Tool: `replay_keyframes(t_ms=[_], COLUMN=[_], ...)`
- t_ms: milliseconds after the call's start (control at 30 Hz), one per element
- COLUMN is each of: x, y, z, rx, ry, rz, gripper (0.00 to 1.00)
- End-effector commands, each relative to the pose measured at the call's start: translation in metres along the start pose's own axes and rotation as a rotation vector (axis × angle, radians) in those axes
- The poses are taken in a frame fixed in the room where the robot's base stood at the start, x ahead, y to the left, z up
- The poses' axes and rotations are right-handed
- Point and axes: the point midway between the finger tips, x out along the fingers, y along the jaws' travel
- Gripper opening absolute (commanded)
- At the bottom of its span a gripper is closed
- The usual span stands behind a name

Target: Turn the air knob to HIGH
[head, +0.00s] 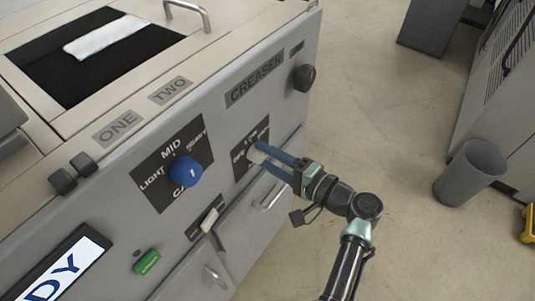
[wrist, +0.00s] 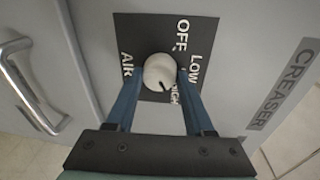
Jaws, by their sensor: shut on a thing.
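The air knob (wrist: 159,72) is a round pale knob on a black plate (wrist: 126,27) marked AIR, OFF, LOW and HIGH. My gripper (wrist: 160,75) is shut on it, with one blue finger on each side. A short dark mark on the knob's face points down and slightly right in the wrist view, toward the HIGH label, which the right finger partly covers. I cannot tell whether it lines up exactly. In the head view the knob (head: 256,155) shows pale between the fingertips, and its plate is partly hidden by my gripper (head: 262,151).
Left of the air plate are a blue knob (head: 186,171) with LIGHT, MID and HEAVY labels, a pale switch (head: 209,219) and a green button (head: 147,262). A dark knob (head: 304,78) is near the CREASER label. Metal handles (head: 272,195) sit below. A grey bin (head: 470,172) stands on open floor.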

Motion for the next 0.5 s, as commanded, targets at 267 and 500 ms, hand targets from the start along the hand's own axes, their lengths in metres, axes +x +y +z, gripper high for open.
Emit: replay_keyframes(t_ms=[267,500], x=[-0.0005,-0.0004], y=[0.0008,0.0007], z=[-0.0002,-0.0002], rx=[0.006,0.005], ry=[0.001,0.001], rz=[0.001,0.000], gripper=[0.00,0.82])
